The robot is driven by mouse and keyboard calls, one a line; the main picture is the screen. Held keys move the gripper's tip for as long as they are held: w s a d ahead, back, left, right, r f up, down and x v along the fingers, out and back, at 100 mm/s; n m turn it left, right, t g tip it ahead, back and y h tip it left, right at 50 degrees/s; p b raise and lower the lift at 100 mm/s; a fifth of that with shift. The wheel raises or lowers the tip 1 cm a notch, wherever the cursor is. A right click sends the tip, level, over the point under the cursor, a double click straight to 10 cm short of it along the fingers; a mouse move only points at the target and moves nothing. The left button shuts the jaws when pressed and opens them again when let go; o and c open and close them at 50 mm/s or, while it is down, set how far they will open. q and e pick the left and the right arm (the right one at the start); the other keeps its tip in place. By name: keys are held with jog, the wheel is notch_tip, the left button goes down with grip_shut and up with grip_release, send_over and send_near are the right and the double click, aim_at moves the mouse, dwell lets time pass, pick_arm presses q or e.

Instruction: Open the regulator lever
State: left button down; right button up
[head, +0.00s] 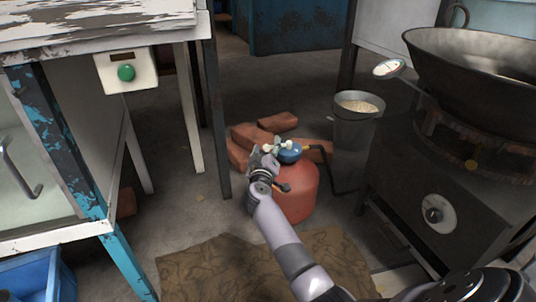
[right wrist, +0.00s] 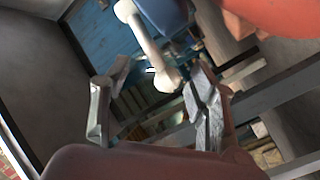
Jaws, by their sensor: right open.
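A red gas cylinder (head: 296,193) stands on the floor, with a blue regulator (head: 289,153) on top. The regulator's pale lever, a bar with rounded ends (right wrist: 146,42), shows in the right wrist view beside the blue regulator body (right wrist: 163,14). My right gripper (head: 267,152) is at the left side of the regulator. In the right wrist view its fingers (right wrist: 156,80) are open, and the lever's near end appears between the fingertips. I cannot tell whether they touch it. My left gripper is not in view.
Several bricks (head: 252,136) lie behind the cylinder. A dark hose (head: 345,165) runs right towards the stove (head: 410,185), which carries a wok (head: 480,70). A bucket (head: 354,130) stands behind. A table leg (head: 216,130) is close on the left. A brown mat (head: 205,270) lies in front.

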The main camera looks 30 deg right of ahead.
jog(key=shift+w+d, duration=0.25)
jog(key=shift+w, duration=0.1)
jog(key=c, duration=1)
jog(key=shift+r, duration=0.1)
grip_shut()
jog(key=shift+d, duration=0.1)
